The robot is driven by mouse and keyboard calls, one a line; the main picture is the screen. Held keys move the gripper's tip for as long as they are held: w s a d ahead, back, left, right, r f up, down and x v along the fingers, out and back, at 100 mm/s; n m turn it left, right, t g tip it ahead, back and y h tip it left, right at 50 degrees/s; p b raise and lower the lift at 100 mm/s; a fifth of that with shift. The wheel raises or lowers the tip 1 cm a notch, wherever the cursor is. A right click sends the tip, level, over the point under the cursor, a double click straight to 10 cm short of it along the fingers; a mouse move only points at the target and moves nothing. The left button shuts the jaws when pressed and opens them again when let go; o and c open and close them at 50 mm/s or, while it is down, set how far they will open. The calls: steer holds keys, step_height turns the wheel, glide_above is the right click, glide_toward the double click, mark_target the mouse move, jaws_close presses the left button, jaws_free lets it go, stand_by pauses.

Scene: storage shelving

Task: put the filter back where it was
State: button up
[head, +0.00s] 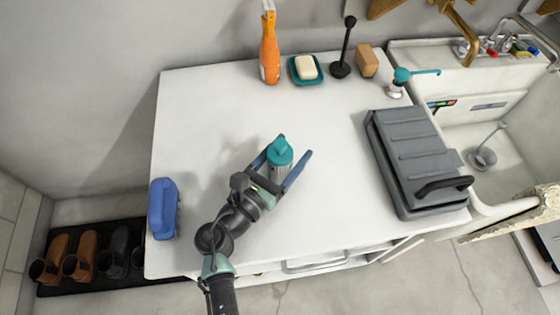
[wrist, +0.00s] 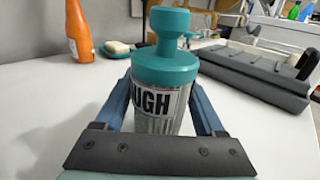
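A clear canister with a teal knobbed cap (head: 280,152), possibly the filter, stands upright on the white worktop (head: 215,105). In the wrist view the canister (wrist: 158,108) shows a label with the letters "UGH". My gripper (head: 296,147) is open, with its blue fingers on either side of the canister. In the head view there is a gap between the right finger and the canister. The left finger looks close to it; whether it touches I cannot tell. The canister's lower end is partly hidden by my gripper.
A grey case (head: 408,150) lies on the right, beside the sink (head: 495,125). An orange spray bottle (head: 269,58), soap dish (head: 306,70), black stand (head: 342,62) and teal-topped dispenser (head: 399,82) line the back.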

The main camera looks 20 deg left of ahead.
jaws_close()
